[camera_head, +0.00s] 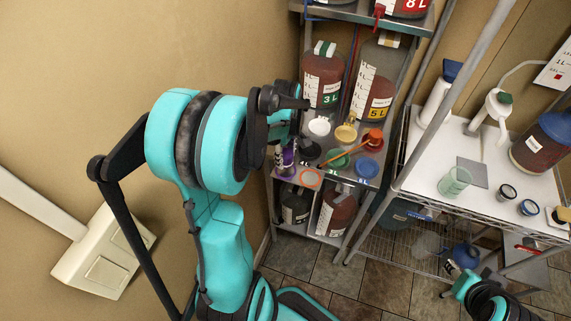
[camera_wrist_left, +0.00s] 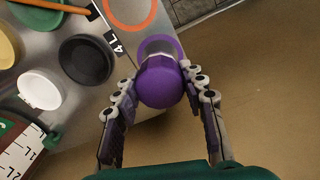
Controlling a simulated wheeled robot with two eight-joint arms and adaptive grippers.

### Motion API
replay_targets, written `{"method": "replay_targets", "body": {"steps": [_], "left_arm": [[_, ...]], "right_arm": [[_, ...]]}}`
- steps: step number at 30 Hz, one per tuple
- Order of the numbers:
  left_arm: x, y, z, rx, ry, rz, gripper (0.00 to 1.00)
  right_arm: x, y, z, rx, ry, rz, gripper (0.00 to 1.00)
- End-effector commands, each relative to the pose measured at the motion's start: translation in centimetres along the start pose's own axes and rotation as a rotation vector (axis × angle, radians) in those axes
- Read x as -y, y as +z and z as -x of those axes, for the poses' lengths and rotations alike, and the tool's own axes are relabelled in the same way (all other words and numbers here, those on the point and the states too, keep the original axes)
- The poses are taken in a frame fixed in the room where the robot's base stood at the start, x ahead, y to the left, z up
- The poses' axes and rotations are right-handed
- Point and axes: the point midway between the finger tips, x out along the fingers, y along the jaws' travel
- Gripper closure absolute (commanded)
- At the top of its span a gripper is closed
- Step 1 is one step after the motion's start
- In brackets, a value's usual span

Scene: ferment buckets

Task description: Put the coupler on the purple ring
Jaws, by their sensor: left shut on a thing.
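The coupler (camera_wrist_left: 162,84), with a rounded purple top, is held between the fingers of my left gripper (camera_wrist_left: 160,92) in the left wrist view. My left gripper (camera_head: 286,158) is shut on it over the left end of the shelf in the head view, where my arm partly covers it. The purple ring (camera_wrist_left: 181,45) shows as an arc on the shelf just beyond the coupler, which hides much of it. I cannot tell whether the coupler touches the shelf. My right gripper is not in view; only part of that arm shows at the lower right.
The metal shelf (camera_wrist_left: 82,22) also bears an orange ring (camera_wrist_left: 128,8), a black lid (camera_wrist_left: 86,60), a white lid (camera_wrist_left: 40,90) and an orange stick (camera_head: 342,155). Jugs (camera_head: 322,80) stand behind. A white-topped rack (camera_head: 440,150) stands to the right.

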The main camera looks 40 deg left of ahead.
Motion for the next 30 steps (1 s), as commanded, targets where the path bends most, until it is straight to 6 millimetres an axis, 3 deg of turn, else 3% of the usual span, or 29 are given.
{"method": "replay_targets", "body": {"steps": [9,20,21,23,30], "left_arm": [[0.0,0.0,-4.0,0.0,0.0,0.0,0.98],[0.0,0.0,-4.3,0.0,0.0,0.0,0.98],[0.0,0.0,-4.4,0.0,0.0,0.0,0.57],[0.0,0.0,-4.3,0.0,0.0,0.0,0.41],[0.0,0.0,-4.2,0.0,0.0,0.0,0.39]], "right_arm": [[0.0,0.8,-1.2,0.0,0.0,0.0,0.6],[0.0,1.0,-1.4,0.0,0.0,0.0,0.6],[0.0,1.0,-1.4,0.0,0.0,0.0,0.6],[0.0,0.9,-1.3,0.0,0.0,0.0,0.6],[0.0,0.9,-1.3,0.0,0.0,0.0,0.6]]}}
